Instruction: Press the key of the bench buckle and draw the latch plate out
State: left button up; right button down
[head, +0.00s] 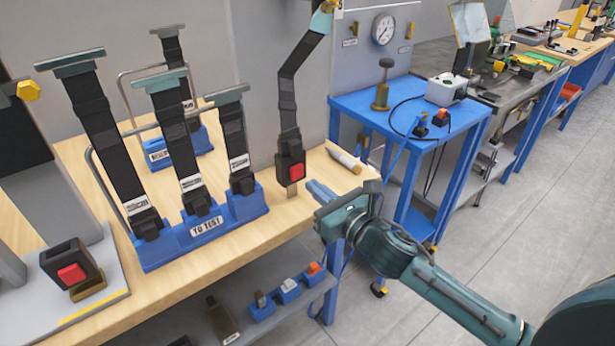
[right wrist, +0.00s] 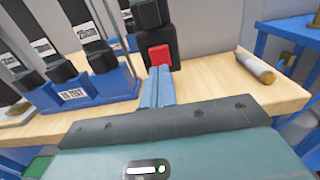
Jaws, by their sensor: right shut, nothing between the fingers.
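A black buckle with a red key (head: 296,171) hangs at the end of a black strap (head: 290,92), near the bench's right end. A small metal tongue (head: 292,188) shows below it. The right wrist view shows this buckle's red key (right wrist: 159,53) just beyond my fingertips. My right gripper (head: 314,187) is shut and empty, its blue fingers pointing at the buckle from the right; I cannot tell whether they touch it. A second black buckle with a red key (head: 71,272) stands on a grey plate at the left. My left gripper is not in view.
A blue "TO TEST" rack (head: 207,228) holds several black straps on the wooden bench (head: 180,278). A marker-like cylinder (head: 343,160) lies right of the hanging buckle. A blue cart (head: 360,103) stands behind. Small blue blocks sit on the lower shelf (head: 300,305).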

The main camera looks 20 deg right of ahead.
aim_at(298, 173)
jog(key=shift+x, duration=1.8)
